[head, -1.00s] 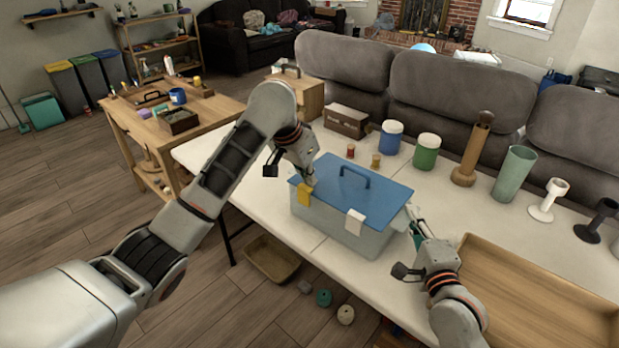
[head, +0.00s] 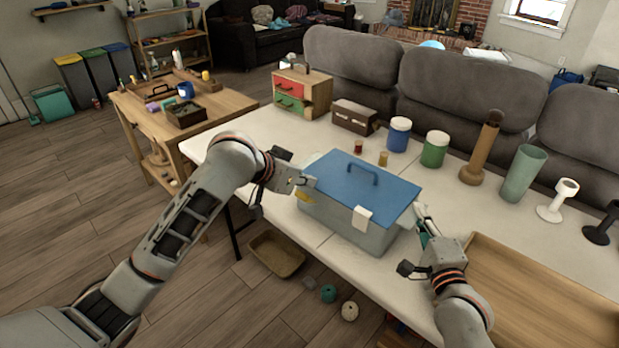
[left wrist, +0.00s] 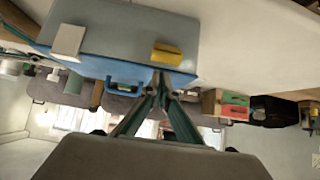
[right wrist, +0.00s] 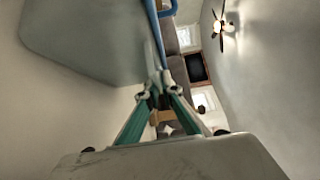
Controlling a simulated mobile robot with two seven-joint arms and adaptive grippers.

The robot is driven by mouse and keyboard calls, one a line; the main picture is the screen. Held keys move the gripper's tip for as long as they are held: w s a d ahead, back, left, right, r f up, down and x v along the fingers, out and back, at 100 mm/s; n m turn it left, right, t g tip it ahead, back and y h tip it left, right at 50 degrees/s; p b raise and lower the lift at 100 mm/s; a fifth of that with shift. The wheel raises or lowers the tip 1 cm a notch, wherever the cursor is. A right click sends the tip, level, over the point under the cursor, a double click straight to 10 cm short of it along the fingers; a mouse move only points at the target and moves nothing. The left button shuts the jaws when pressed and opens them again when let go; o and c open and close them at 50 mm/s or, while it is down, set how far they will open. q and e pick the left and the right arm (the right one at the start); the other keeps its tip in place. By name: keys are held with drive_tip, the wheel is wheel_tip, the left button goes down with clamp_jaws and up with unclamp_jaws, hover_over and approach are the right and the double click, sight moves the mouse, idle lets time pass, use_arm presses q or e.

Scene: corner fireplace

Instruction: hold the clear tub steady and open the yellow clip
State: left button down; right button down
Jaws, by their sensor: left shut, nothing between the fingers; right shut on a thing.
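The clear tub (head: 345,228) with a blue lid (head: 358,182) and handle stands on the white table. The yellow clip (head: 303,196) is at the left of its front side, partly hidden by my left gripper (head: 308,183); the left wrist view shows the clip (left wrist: 167,54) at the lid's edge. I cannot tell whether it is fastened. My left gripper (left wrist: 160,76) is shut and empty, its tips close to the clip. A white clip (head: 362,216) is on the same side. My right gripper (head: 422,222) is shut on the tub's right end, near the rim; its wall (right wrist: 85,45) fills the upper left of the right wrist view.
A wooden tray (head: 535,285) lies right of my right gripper. Blue (head: 398,135) and green (head: 434,149) jars and two small spools stand behind the tub. Several cups and stands are at the back right. The table front-left of the tub is bare.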

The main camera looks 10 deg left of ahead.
use_arm(q)
drive_tip(key=shift+w+d, duration=0.15)
drive_tip(key=shift+w+d+f, duration=0.25)
drive_tip(key=shift+w+d, duration=0.1)
drive_tip(key=shift+w, duration=0.15)
drive_tip(key=w+r, duration=0.1)
drive_tip(key=w+d+r, duration=0.1)
drive_tip(key=r, duration=0.1)
drive_tip(key=shift+d, duration=0.2)
drive_tip(key=shift+s+a+r, duration=0.15)
drive_tip(key=shift+a+r, duration=0.05)
drive_tip(key=s+a+r, duration=0.3)
drive_tip(key=s+a, duration=0.2)
drive_tip(key=s, duration=0.2)
drive_tip(key=shift+s, duration=0.25)
use_arm(e)
drive_tip(key=c, duration=2.2)
unclamp_jaws()
